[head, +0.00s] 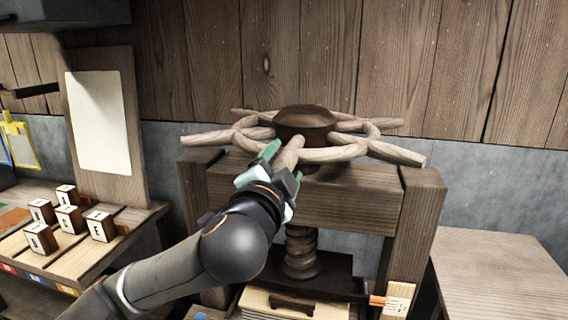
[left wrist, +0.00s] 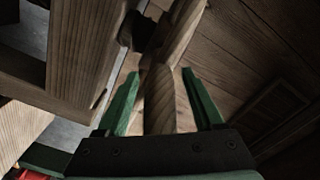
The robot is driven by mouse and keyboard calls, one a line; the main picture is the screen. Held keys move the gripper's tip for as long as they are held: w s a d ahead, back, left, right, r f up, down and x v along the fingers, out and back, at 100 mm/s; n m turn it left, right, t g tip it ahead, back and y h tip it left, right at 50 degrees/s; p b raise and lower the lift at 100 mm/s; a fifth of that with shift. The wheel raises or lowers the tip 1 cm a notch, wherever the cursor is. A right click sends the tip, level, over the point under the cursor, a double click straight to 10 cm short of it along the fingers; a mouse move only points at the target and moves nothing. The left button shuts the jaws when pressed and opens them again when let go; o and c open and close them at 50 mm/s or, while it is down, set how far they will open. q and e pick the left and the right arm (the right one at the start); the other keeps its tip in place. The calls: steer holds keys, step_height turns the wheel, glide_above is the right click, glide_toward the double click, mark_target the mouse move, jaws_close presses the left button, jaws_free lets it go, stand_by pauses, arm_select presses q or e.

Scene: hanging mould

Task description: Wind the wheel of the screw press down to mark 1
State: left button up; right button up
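The screw press wheel (head: 304,122) has a dark hub and pale wooden spokes and loops, and sits above the press's wooden crossbeam (head: 330,198). Its dark screw (head: 300,252) runs down below the beam. My left gripper (head: 280,167) is at the front spoke, with a green finger on either side. In the left wrist view the spoke (left wrist: 161,100) lies between the fingers (left wrist: 162,92), with gaps beside it, so the gripper looks open around it. An orange pointer (head: 377,300) is beside a pale mark plate (head: 398,298) at the right post; its marks are too small to read. My right gripper is out of view.
Several lettered blocks (head: 68,219) stand on a wooden bench (head: 130,225) at left, before a board with a blank sheet (head: 104,120). A bare wooden table (head: 495,275) is at right. The plank wall (head: 380,60) is close behind the wheel.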

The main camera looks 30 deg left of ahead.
arm_select(q)
jaws_close()
stand_by(0.3)
stand_by(0.9)
